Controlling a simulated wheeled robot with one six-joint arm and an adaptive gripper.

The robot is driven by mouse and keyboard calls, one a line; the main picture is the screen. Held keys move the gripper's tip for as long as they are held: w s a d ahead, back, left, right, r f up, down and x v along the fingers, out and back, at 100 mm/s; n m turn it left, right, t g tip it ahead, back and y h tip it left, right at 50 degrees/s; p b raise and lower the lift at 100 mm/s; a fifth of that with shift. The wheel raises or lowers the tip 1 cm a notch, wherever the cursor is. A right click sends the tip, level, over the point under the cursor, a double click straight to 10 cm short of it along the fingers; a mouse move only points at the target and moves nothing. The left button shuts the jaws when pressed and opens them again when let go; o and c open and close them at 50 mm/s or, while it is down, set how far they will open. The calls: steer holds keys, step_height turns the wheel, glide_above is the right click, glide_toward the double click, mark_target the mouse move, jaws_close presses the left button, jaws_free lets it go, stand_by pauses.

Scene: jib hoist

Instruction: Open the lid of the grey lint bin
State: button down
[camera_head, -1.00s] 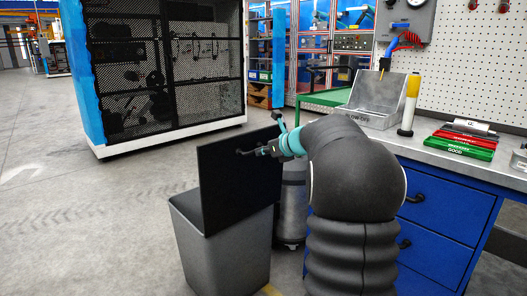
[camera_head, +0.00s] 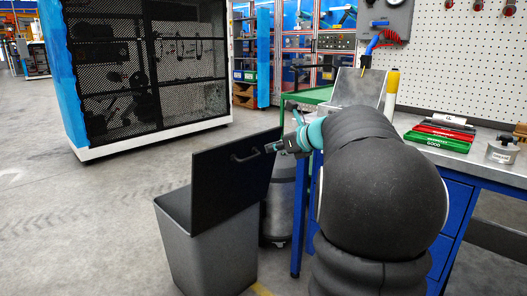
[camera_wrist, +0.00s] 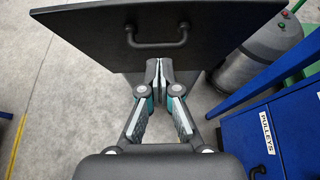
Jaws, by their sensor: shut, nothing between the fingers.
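The grey lint bin (camera_head: 215,250) stands on the floor in the head view. Its black lid (camera_head: 225,185) is raised and stands nearly upright above the bin; in the wrist view the lid (camera_wrist: 90,40) spans the upper middle. The lid's dark bar handle (camera_head: 246,154) is free, and it also shows in the wrist view (camera_wrist: 157,44). My gripper (camera_head: 271,148) is near the lid's right edge. In the wrist view my gripper (camera_wrist: 158,66) is shut and empty, its tips just below the handle in the picture. I cannot tell whether they touch the lid. The bin's inside is hidden.
A grey cylinder (camera_head: 278,210) stands just right of the bin. The blue drawer bench (camera_head: 458,205) is right of it, partly behind my arm. A mesh-sided cabinet (camera_head: 150,75) stands behind. The floor left of the bin is clear.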

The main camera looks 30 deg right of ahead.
steer(key=shift+s+d+r, duration=0.15)
steer(key=shift+s+r, duration=0.1)
steer(key=shift+s, duration=0.1)
